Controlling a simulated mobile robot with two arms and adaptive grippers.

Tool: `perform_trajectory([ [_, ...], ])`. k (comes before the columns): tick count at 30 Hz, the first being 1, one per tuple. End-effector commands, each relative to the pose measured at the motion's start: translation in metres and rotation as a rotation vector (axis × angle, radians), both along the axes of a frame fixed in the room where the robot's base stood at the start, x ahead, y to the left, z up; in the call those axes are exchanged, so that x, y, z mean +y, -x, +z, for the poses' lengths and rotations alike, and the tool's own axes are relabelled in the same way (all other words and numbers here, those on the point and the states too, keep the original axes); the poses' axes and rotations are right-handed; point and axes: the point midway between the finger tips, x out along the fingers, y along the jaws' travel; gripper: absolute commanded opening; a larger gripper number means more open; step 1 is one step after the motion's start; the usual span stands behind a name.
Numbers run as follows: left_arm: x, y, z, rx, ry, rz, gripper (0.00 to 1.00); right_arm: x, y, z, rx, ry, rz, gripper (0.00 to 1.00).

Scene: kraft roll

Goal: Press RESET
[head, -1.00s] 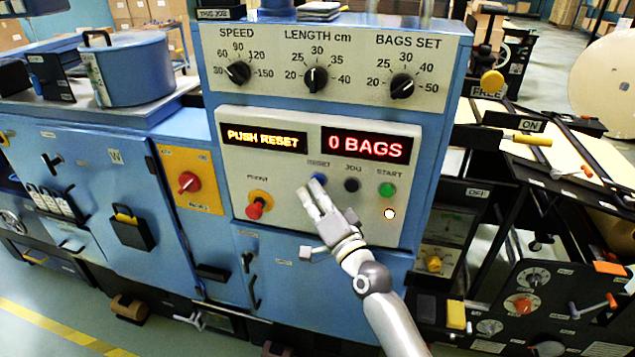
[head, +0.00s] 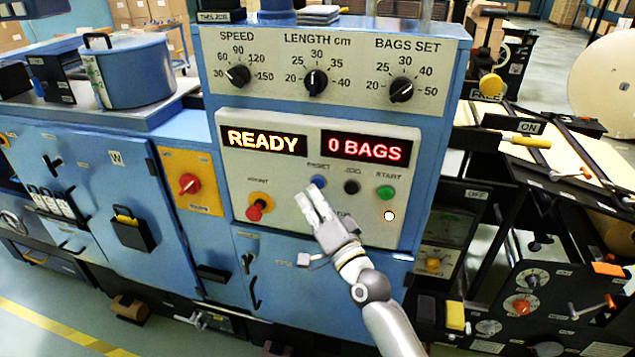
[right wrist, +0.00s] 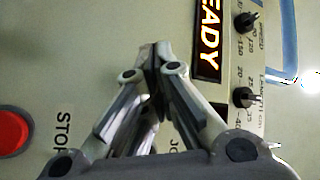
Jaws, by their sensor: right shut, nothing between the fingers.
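The blue RESET button (head: 318,181) sits on the pale control panel (head: 290,215), below the displays. The left display (head: 264,140) reads READY and the right display (head: 364,147) reads 0 BAGS. My right gripper (head: 309,197) is shut and empty. In the head view its fingertips show just below and left of the RESET button, with the button uncovered. In the right wrist view the shut fingers (right wrist: 156,50) point at the panel, beside the READY display (right wrist: 210,40). The button is hidden there. My left gripper is not in view.
The black JOG button (head: 352,186) and green START button (head: 386,192) are to the right of RESET. Three dials, one for speed (head: 238,75), line the upper panel.

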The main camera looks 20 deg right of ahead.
Motion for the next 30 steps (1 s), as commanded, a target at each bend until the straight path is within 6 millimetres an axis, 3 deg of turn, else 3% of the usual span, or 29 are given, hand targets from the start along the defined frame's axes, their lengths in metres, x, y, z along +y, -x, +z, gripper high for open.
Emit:
perform_trajectory([
  [8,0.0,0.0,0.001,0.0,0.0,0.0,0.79,0.001,0.001,0.0,0.001,0.0,0.0,0.0],
  [22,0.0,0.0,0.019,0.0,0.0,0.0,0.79,0.025,0.036,0.0,0.003,0.0,0.001,0.0],
  [30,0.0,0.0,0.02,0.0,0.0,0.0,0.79,0.028,0.042,-0.001,0.001,0.0,-0.001,0.0],
])
